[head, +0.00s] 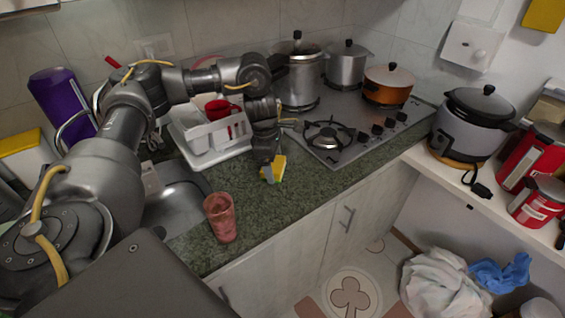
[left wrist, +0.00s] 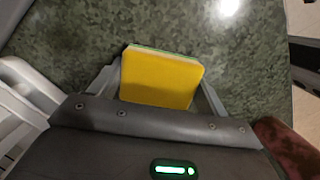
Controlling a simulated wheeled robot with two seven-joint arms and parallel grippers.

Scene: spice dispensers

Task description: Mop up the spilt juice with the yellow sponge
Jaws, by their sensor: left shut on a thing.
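The yellow sponge (head: 279,167), with a green layer, is at the green speckled counter (head: 300,192), right of the white dish rack. My left gripper (head: 267,170) points down and is shut on it. In the left wrist view the sponge (left wrist: 162,78) sits between the two fingers (left wrist: 160,85); I cannot tell whether it touches the counter. No spilt juice shows clearly on the visible counter. A reddish cup (head: 221,218) stands near the counter's front edge, left of and nearer than the sponge. My right gripper is in neither view.
The white dish rack (head: 207,150) with a red mug (head: 217,109) stands close left of my gripper. The sink (head: 172,205) lies further left. The stove (head: 350,135) with pots is at the right.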

